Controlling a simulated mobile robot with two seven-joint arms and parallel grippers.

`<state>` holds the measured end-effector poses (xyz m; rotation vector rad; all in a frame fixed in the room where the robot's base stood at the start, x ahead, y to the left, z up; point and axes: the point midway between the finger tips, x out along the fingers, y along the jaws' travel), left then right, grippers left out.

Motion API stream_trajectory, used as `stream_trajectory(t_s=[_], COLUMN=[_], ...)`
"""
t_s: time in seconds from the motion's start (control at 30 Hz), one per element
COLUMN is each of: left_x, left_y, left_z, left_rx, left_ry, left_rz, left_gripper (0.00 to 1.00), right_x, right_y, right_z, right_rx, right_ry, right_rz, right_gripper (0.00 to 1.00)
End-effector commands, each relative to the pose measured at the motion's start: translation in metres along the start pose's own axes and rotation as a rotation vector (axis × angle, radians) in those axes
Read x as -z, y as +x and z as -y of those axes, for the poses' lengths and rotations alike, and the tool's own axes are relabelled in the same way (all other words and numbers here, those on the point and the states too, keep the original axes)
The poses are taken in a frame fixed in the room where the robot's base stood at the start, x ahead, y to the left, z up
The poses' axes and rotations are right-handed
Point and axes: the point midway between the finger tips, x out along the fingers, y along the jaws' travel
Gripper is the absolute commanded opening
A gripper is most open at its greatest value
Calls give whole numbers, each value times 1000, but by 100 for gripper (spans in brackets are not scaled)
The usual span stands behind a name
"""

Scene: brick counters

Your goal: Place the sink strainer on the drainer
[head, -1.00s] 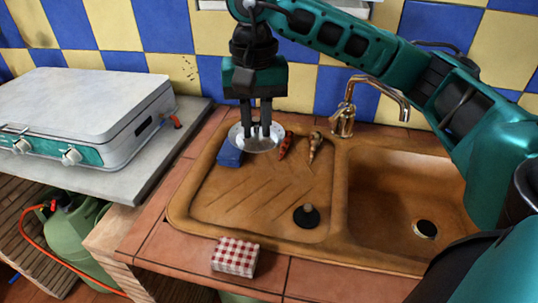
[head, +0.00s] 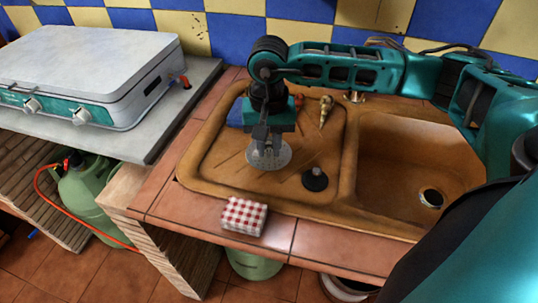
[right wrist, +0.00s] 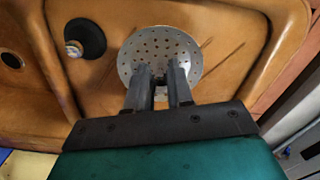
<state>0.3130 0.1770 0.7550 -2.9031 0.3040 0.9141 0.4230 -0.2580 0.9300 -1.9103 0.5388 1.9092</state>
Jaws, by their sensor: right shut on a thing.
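The sink strainer (head: 270,156) is a round, perforated metal disc. My right gripper (head: 266,146) is shut on it and points down over the drainer (head: 225,172), the ribbed brown left part of the sink unit. In the right wrist view the strainer (right wrist: 160,54) shows at the fingertips of my right gripper (right wrist: 160,76), over the brown drainer surface. I cannot tell whether it touches the drainer or hangs just above it. My left gripper is not in view.
A black plug (head: 315,179) sits on the drainer to the right of the strainer. A brown and gold bottle-like item (head: 326,110) and a blue item (head: 236,114) lie at the back. The basin (head: 400,180) is right. A checked cloth block (head: 244,216) sits on the front tiles.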

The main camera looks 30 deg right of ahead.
Motion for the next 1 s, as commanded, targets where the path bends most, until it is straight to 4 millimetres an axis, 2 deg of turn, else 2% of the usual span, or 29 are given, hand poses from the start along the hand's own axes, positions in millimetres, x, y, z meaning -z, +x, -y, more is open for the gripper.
stream_trajectory(t_s=[0.23,0.63,0.67,0.9,1.0], left_x=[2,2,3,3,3], left_y=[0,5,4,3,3], left_z=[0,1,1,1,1], left_rx=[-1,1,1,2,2], left_ry=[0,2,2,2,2], left_rz=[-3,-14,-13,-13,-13], left_gripper=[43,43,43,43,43], right_x=[0,0,0,0,0], right_y=[35,43,42,41,41], right_z=[-1,0,0,0,0], right_rx=[-3,-1,-1,-1,-1], right_ry=[0,0,0,0,0], right_rz=[2,0,0,0,0], right_gripper=[0,0,24,46,47])
